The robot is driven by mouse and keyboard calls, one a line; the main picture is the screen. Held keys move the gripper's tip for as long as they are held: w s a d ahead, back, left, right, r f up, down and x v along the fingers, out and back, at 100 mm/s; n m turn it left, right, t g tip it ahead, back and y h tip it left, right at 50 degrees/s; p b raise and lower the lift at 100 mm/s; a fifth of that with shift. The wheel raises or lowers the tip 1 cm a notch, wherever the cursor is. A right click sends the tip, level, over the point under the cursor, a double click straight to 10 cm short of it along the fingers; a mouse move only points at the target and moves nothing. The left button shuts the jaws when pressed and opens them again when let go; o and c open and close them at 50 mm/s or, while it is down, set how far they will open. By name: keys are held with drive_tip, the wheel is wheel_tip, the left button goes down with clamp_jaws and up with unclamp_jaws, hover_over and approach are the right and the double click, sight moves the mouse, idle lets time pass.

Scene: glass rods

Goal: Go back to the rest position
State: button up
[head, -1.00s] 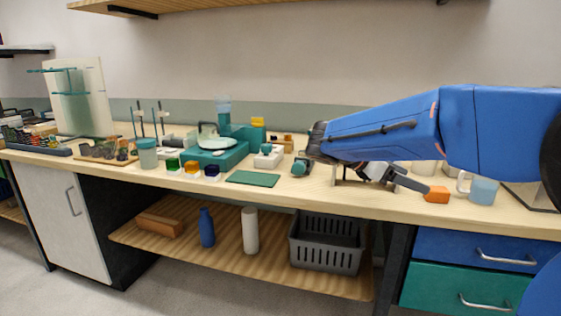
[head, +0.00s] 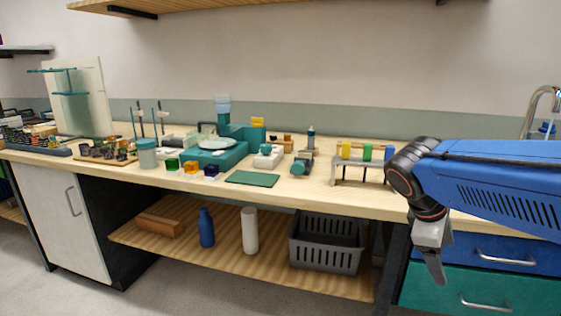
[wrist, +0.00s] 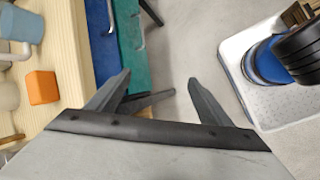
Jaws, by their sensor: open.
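My gripper (head: 434,268) hangs in front of the bench, on the right of the head view, pointing down before the drawers. My blue arm reaches in from the right edge of the head view and hides part of the bench top there.
The bench top (head: 318,188) lies behind my gripper. A small rack (head: 337,172) with yellow, green and blue pieces stands just left of my arm. An orange block (wrist: 42,87) and a blue-grey mug (wrist: 22,22) sit near the bench edge. Blue and green drawers (head: 470,285) are close by.

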drive_tip(key=s+a+f+m+t+y, duration=0.3)
drive_tip(key=s+a+f+m+y, duration=0.2)
drive_tip(key=s+f+m, duration=0.3)
drive_tip(key=shift+s+a+m+y, duration=0.4)
drive_tip(key=shift+s+a+m, duration=0.6)
drive_tip(key=shift+s, duration=0.55)
drive_tip(key=shift+d, duration=0.15)
